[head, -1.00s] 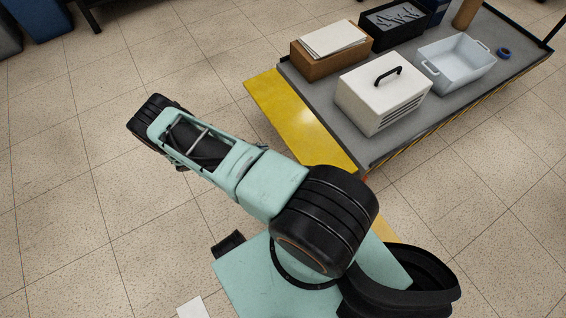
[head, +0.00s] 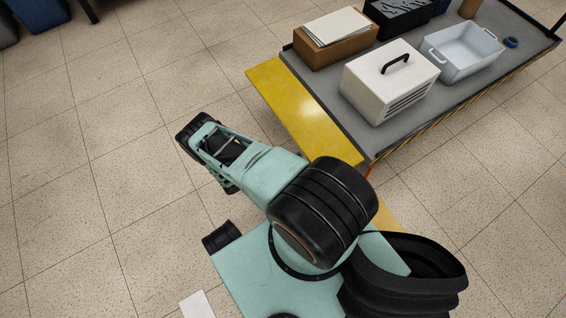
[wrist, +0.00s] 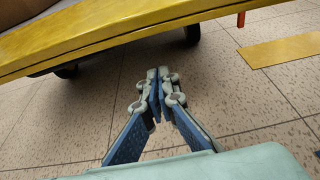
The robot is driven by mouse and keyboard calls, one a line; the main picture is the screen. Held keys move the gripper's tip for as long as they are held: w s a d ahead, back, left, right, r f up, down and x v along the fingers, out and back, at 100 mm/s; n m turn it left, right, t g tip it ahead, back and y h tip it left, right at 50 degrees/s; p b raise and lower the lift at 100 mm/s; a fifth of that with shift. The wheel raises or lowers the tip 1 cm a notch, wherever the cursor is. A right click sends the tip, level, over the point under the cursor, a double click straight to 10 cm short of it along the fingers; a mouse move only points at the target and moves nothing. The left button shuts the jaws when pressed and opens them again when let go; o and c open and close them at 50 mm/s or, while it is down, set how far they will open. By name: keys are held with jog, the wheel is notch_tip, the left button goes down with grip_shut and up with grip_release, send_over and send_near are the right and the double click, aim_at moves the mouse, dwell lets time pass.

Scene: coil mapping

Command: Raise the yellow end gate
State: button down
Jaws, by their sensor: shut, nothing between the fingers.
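The yellow end gate (head: 305,118) is a flat panel folded out from the near end of the grey cart. In the wrist view its long edge (wrist: 95,38) crosses the top of the picture. My gripper (wrist: 158,76) is shut and empty, its fingertips together. In the wrist view it shows below the gate's edge, apart from it, with floor behind it. In the head view my forearm reaches left of the gate, and the fingers are hidden.
The grey cart (head: 360,122) carries a white case (head: 388,85), a brown box (head: 335,50), a pale bin (head: 462,55) and a dark tray. Wheels (wrist: 192,34) show beneath it. A yellow floor strip (wrist: 285,50) lies right of my gripper.

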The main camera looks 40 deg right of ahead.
jog(key=shift+r, duration=2)
